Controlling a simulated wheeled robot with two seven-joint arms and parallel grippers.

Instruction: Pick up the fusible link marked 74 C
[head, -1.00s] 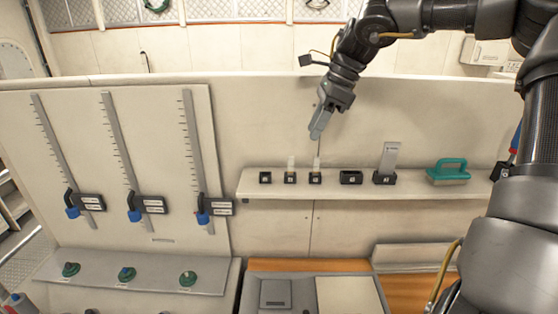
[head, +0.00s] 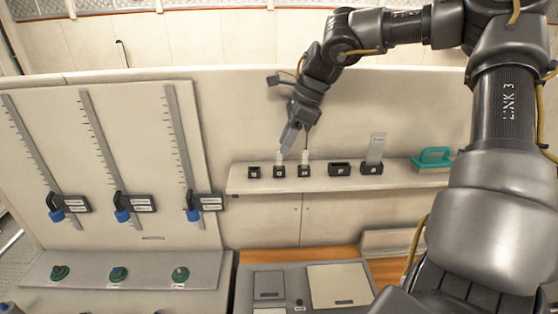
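Two small pale upright strips, which look like the fusible links, stand in black holders on the wall shelf in the head view: a left one (head: 279,159) and a right one (head: 304,157). Their markings are too small to read, so I cannot tell which is marked 74 C. My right gripper (head: 294,142) points down just above these two strips. Its grey finger ends close to the left strip; contact cannot be made out. Whether its fingers are apart is unclear. My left gripper is out of view.
Three slider gauges are on the left panel. A grey box (head: 310,290) stands below.

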